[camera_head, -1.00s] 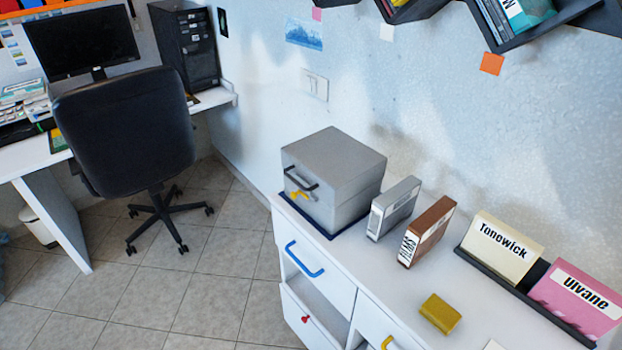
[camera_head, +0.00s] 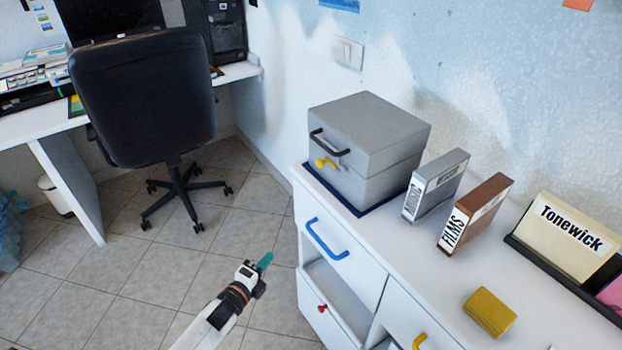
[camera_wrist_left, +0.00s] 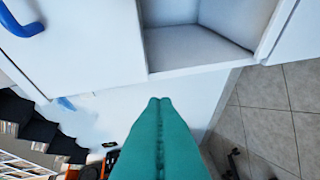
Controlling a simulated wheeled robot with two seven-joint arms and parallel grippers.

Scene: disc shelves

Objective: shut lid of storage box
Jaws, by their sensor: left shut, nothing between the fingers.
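The grey storage box (camera_head: 365,148) stands on a dark blue mat (camera_head: 346,204) at the left end of the white cabinet top. Its lid (camera_head: 370,120) lies on the body, with a seam running round below it; I cannot tell whether it is fully closed. A black handle (camera_head: 329,143) and a yellow latch (camera_head: 326,163) are on its front. My left gripper (camera_head: 265,261) is in front of the cabinet, below and left of the box and apart from it. Its green fingers are pressed together and empty in the left wrist view (camera_wrist_left: 160,125). My right gripper is not in view.
A grey music case (camera_head: 437,185) and a brown films case (camera_head: 476,213) stand right of the box. A yellow block (camera_head: 490,311) lies nearer. Blue (camera_head: 327,240) and red handles project from the cabinet front. An office chair (camera_head: 145,95) stands left; the floor between is free.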

